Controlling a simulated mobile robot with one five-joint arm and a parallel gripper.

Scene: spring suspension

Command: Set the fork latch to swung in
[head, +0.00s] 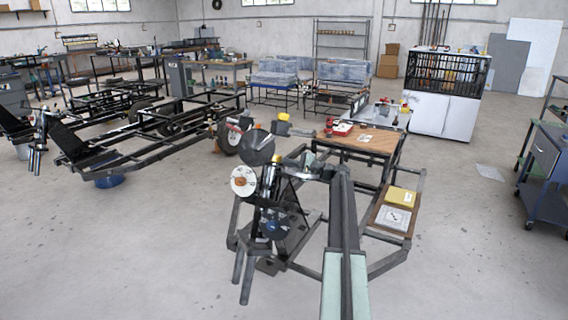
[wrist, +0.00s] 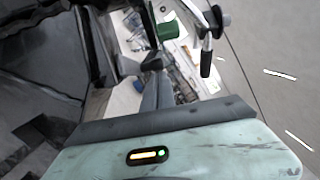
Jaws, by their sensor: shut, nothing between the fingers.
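My gripper (wrist: 153,64) is shut and empty in the wrist view, its dark fingers pointing up the picture. A dark lever with a pale shank (wrist: 206,56) hangs to the right of the fingertips, apart from them in the picture. My fingertips are hard to make out there.
The near frame's black rails (head: 390,262) surround the work spot. A wooden board (head: 362,141) and a side tray with a yellow item (head: 400,197) lie to the right. Another frame (head: 120,145) stands at left. A blue cart (head: 545,180) stands at far right. Floor between is open.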

